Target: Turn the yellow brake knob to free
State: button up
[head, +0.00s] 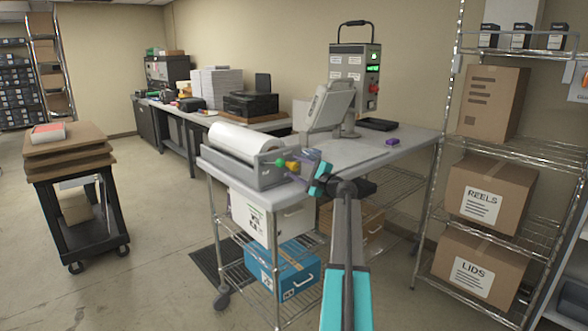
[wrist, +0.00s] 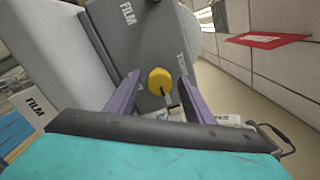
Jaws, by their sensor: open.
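In the wrist view the yellow knob (wrist: 159,80) is round and faces me on a grey panel (wrist: 150,35) marked FILM. A thin dark bar shows just below it. My gripper (head: 303,163) is open, its purple fingers pointing at the holder. In the wrist view my gripper (wrist: 156,82) has one finger on each side of the knob, with gaps; whether they reach around it I cannot tell.
A white film roll (head: 245,138) lies in the holder. A grey screen unit (head: 328,107) and a control box (head: 355,75) stand behind on the table (head: 390,155). A wire rack with boxes (head: 487,190) is at the right. A cart (head: 80,215) stands left, with open floor between.

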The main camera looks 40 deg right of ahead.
jog(key=s+a+b, duration=0.1)
jog(key=s+b, duration=0.1)
jog(key=s, duration=1)
jog(key=shift+s+f+b, duration=0.2)
jog(key=shift+f+b, duration=0.05)
jog(key=shift+b, duration=0.05)
